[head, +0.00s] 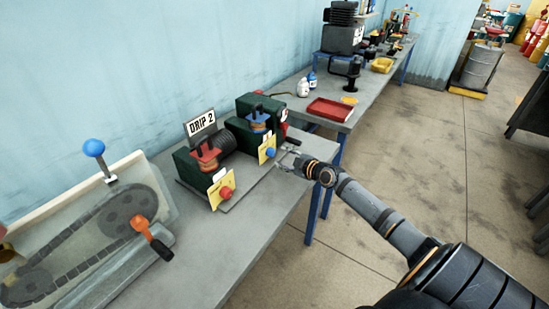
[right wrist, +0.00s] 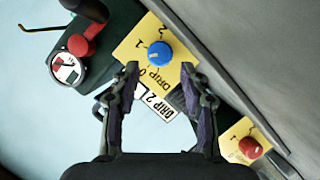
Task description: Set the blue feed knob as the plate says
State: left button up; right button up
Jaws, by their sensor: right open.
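The blue feed knob (head: 270,152) sits on a yellow scale plate (head: 263,159) on the front of the farther green unit. In the right wrist view the blue knob (right wrist: 159,53) lies just beyond my fingertips, on a yellow scale plate (right wrist: 128,53) marked DRIP with numbers. A pale mark shows on the knob's left half; I cannot tell which number it points at. The white sign (head: 200,123) reads "DRIP 2"; it also shows in the right wrist view (right wrist: 157,104). My right gripper (head: 285,155) is open, facing the knob, not gripping it. My left gripper is out of view.
A red knob (head: 226,192) on a similar yellow plate stands on the nearer unit. A chain guard with a blue-ball lever (head: 94,148) and an orange handle (head: 140,223) is at left. A red tray (head: 330,109) lies on the farther bench.

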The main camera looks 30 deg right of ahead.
aim_at(273, 153)
jog(key=x, duration=0.4)
jog(key=shift+w, duration=0.25)
jog(key=shift+w+a+f, duration=0.1)
jog(key=shift+w+f, duration=0.1)
jog(key=shift+w, duration=0.25)
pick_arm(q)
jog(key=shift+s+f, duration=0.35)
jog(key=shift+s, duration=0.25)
pick_arm(e)
jog(key=shift+c, duration=0.2)
